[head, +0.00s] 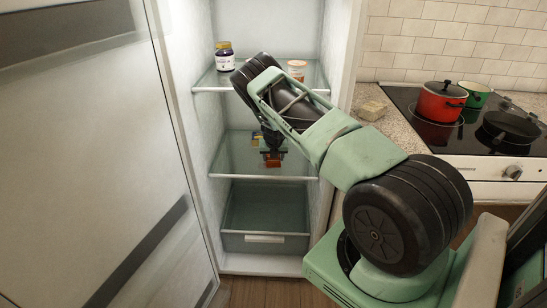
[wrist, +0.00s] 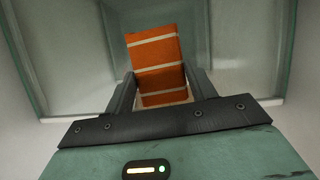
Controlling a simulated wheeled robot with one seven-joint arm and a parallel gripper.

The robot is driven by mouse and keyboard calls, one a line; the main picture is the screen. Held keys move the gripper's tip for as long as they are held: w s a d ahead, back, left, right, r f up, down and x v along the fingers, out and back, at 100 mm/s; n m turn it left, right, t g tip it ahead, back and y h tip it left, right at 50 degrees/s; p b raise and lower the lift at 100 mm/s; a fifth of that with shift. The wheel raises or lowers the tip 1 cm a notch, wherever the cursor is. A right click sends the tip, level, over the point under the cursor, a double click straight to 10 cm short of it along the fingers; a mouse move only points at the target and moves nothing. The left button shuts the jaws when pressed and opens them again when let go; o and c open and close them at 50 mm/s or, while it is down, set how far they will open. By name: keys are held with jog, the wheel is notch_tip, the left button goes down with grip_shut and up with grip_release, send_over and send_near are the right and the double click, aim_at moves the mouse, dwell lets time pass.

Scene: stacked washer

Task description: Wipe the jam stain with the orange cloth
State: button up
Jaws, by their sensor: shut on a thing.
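The orange cloth (head: 273,163) is at the end of my arm, inside the open fridge over the middle glass shelf (head: 235,160). In the wrist view the cloth (wrist: 154,50) is a folded orange block with pale stripes, held between the two dark fingers. My gripper (head: 272,150) is shut on it, and it also shows in the wrist view (wrist: 160,77). I cannot tell whether the cloth touches the shelf. I see no jam stain in either view; my arm and the cloth cover part of the shelf.
A dark jar (head: 224,62) and a small pale tub (head: 297,69) stand on the upper shelf, close to my arm. A drawer (head: 265,220) lies below. The fridge door (head: 90,150) is open at left. A counter with a red pot (head: 440,103) is at right.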

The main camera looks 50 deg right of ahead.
aim_at(259, 164)
jog(key=shift+f+b, duration=0.7)
jog(key=shift+f, duration=0.15)
jog(key=shift+w+a+b, duration=0.55)
jog(key=shift+w+a, duration=0.7)
jog(key=shift+w, duration=0.2)
jog(key=shift+w+a+f+b, duration=0.15)
jog(key=shift+w+a+b, duration=0.65)
jog(key=shift+w, duration=0.15)
jog(key=shift+w+a+b, duration=0.35)
jog(key=shift+w+b, duration=0.05)
jog(key=shift+b, duration=0.05)
jog(key=shift+s+d+b, duration=0.15)
jog(key=shift+s+d, duration=1.05)
jog(key=shift+s, duration=0.25)
jog(key=shift+s+d+b, duration=0.15)
jog(key=shift+s+d, duration=1.05)
jog(key=shift+s, duration=0.25)
jog(key=shift+r, duration=0.2)
